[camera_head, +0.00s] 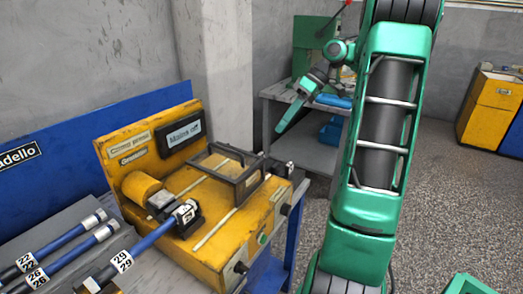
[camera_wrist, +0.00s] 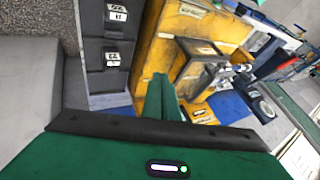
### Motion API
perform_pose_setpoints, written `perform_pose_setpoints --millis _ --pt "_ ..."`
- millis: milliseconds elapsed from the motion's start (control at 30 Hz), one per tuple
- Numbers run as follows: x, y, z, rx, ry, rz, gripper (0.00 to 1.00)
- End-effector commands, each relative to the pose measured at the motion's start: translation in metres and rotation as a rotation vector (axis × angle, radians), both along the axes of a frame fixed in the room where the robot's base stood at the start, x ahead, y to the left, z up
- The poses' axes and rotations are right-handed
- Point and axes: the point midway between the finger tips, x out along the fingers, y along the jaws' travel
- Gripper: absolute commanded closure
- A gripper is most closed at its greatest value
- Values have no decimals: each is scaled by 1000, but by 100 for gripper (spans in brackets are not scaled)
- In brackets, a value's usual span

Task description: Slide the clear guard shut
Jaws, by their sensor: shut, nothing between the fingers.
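The clear guard (camera_head: 249,182) is a dark-edged frame with see-through panels. It sits on pale rails on top of the yellow test bench (camera_head: 210,240), toward its right side, apart from the yellow motor (camera_head: 143,188) at the left. My gripper (camera_head: 281,130) is in the air behind and right of the guard, not touching it, with its green fingers pointing down and left. In the wrist view the green fingers (camera_wrist: 160,82) are together and empty. A yellow body with a dark part lies beyond them; I cannot tell whether that part is the guard.
A blue hose (camera_head: 155,236) runs from a fitting by the motor over the grey hose rack (camera_head: 60,215) at left. A grey table (camera_head: 305,150) with blue items stands behind. A yellow cabinet (camera_head: 490,103) is far right. Floor between is clear.

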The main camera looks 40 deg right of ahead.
Motion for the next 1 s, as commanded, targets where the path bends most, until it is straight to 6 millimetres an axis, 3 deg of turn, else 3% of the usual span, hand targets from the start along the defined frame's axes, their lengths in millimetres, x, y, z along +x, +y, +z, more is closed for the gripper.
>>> perform_pose_setpoints --millis 467,700,1000 --pt "15 48 -65 1 2 0 100" --pt "5 75 -64 -2 -2 -2 100" --pt "1 83 -65 -2 0 -3 100"
